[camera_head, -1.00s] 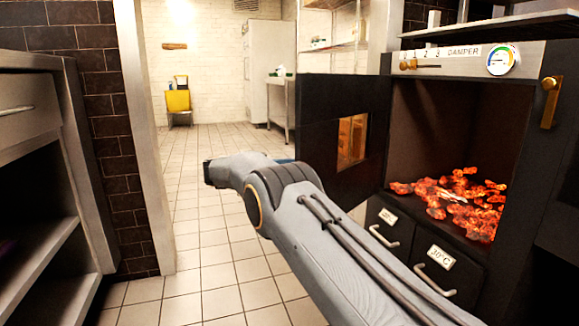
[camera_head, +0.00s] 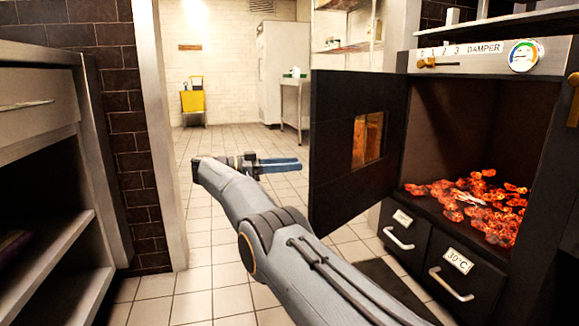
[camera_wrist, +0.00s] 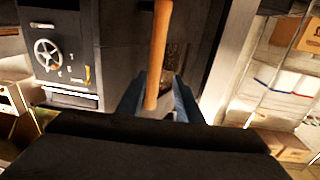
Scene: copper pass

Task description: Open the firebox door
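The black firebox door (camera_head: 332,115) with its small window stands swung wide open to the left of the firebox (camera_head: 455,125). Glowing coals (camera_head: 475,205) show inside. My gripper (camera_head: 290,164) is on the outer side of the door, its blue fingertips just left of the door's outer edge. In the wrist view a wooden handle (camera_wrist: 158,50) stands upright in front of a dark surface. Its lower end lies in line with the gap between my blue fingers (camera_wrist: 160,98). The fingers are apart, with space on both sides of the handle; I see no grip on it.
Two drawers (camera_head: 455,285) with bar handles sit below the firebox, and a damper gauge (camera_head: 523,56) is above it. A shelf cabinet (camera_head: 75,190) and a brick wall (camera_head: 128,120) are at left. The tiled floor (camera_head: 215,225) between is clear, with a yellow bucket (camera_head: 193,100) far back.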

